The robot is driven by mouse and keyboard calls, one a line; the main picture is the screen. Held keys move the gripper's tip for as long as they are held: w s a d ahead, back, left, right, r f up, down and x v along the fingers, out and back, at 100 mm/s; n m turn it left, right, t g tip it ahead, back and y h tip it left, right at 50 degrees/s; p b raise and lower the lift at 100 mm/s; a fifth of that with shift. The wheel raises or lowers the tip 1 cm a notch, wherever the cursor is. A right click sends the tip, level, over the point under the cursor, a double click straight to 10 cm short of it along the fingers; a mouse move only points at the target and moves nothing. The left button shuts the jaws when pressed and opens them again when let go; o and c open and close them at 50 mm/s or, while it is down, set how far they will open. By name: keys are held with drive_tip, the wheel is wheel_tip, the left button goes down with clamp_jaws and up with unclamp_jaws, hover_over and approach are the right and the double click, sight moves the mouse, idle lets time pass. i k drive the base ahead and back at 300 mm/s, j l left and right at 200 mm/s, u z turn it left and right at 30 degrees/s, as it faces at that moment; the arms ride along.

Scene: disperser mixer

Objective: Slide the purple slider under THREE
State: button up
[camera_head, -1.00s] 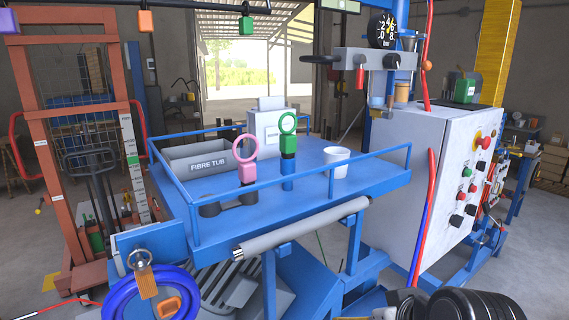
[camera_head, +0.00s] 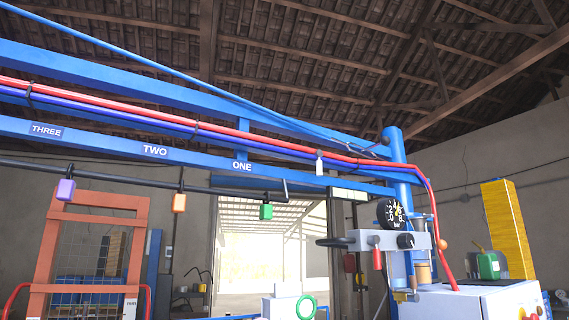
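The purple slider (camera_head: 65,189) hangs from a thin black rail (camera_head: 120,175) at the left of the head view. The THREE label (camera_head: 46,131) is on the blue beam above it. The slider hangs below the label and a little to its right in the picture; the slanted view does not show whether they line up exactly. A green slider (camera_head: 266,211) hangs below and slightly right of the ONE label (camera_head: 242,166). My gripper is not in view.
Red and blue hoses (camera_head: 225,135) run along the beam to a blue post (camera_head: 398,165) on the right. A pressure gauge (camera_head: 390,213) and grey valve block (camera_head: 375,240) stand there. An orange-red frame (camera_head: 48,250) stands behind the purple slider.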

sight(65, 192)
drive_tip(key=u, duration=0.4)
drive_tip(key=k+u, duration=0.1)
drive_tip(key=u, duration=0.75)
drive_tip(key=k+j+u, duration=0.1)
drive_tip(key=u, duration=0.3)
